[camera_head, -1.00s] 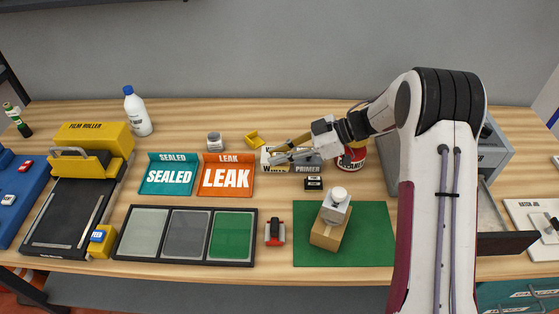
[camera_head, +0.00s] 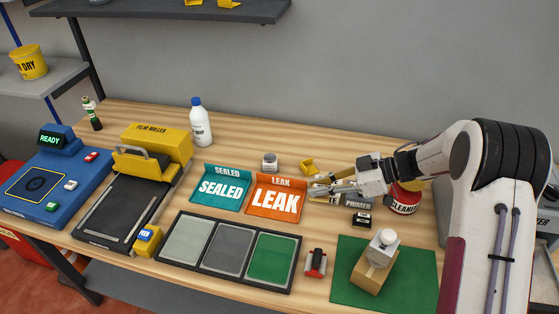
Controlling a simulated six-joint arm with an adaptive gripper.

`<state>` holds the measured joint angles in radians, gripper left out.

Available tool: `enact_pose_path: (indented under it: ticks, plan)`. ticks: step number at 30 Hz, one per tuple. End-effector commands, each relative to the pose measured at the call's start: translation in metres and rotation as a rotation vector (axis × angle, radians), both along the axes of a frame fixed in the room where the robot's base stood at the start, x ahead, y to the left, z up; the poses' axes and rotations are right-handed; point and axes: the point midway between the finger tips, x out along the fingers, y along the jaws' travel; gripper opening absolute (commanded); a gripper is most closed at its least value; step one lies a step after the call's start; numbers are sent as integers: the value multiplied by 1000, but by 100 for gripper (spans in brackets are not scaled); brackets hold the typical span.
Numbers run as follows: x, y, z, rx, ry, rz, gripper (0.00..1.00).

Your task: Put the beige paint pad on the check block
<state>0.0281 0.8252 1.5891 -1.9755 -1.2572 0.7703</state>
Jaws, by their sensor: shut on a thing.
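A tan block (camera_head: 366,279) stands on a green mat (camera_head: 406,290) at the lower right, with a grey-white capped part (camera_head: 383,246) on top. I cannot tell for sure whether this is the check block.
A yellow holder (camera_head: 308,166) and a small grey jar (camera_head: 270,162) stand behind the LEAK sign (camera_head: 276,200). The red cleaner can (camera_head: 404,198) is close under my arm. A three-panel tray (camera_head: 184,240) and a red-black clamp (camera_head: 315,263) lie in front.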

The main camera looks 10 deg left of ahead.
Motion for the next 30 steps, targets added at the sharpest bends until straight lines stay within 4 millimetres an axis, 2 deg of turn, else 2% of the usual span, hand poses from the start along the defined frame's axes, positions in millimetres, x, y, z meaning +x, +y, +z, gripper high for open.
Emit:
enact_pose_path:
  ticks: [4, 8, 13, 18, 24, 30]
  plan:
    - [-8, 36, 5, 0, -3, 52, 0]
    - [-5, 72, 11, 0, -3, 61, 0]
    - [11, 123, 20, 1, -3, 14, 0]
    - [37, 173, 32, 2, -4, -97, 0]
    - [68, 209, 45, 1, -4, -249, 0]
    - [98, 224, 56, 1, -3, -408, 0]
